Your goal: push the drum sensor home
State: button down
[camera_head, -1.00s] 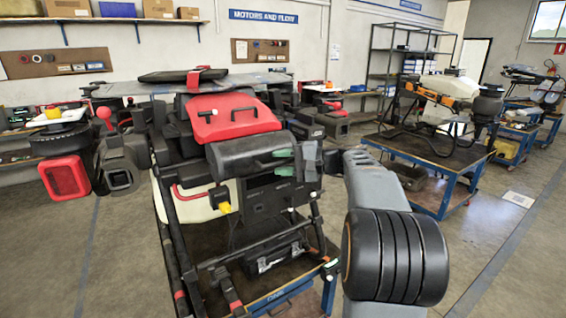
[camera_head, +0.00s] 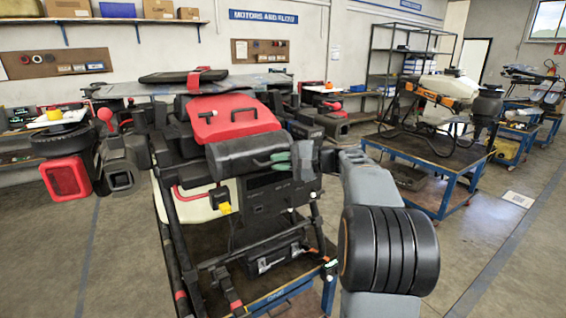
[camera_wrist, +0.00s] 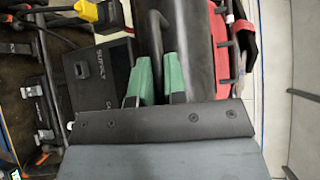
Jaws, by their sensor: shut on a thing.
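In the head view my gripper (camera_head: 290,160) is at the right end of the black drum (camera_head: 240,154) on the front of the spray drone. In the wrist view the drum (camera_wrist: 196,45) lies just right of the fingers. A dark labelled panel (camera_wrist: 95,75) lies left of them.
The drone's red tank cover (camera_head: 232,118) is above the drum. A yellow connector (camera_head: 223,208) is below it. Thin frame legs and a blue cart (camera_head: 285,297) stand underneath. Another drone on a blue cart (camera_head: 432,172) stands right, with open floor between.

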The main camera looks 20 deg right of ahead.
aim_at(270, 155)
jog(key=w, duration=0.1)
jog(key=w+p, duration=0.1)
jog(key=w, duration=0.3)
jog(key=shift+a+r, duration=0.1)
jog(key=shift+a, duration=0.15)
jog(key=c, duration=1.4)
grip_release()
jog(key=shift+w, duration=0.2)
jog(key=shift+o, duration=1.2)
jog(key=b+v, duration=0.2)
jog(key=v, duration=1.1)
jog(key=shift+s+d, duration=0.3)
jog(key=shift+s, duration=0.05)
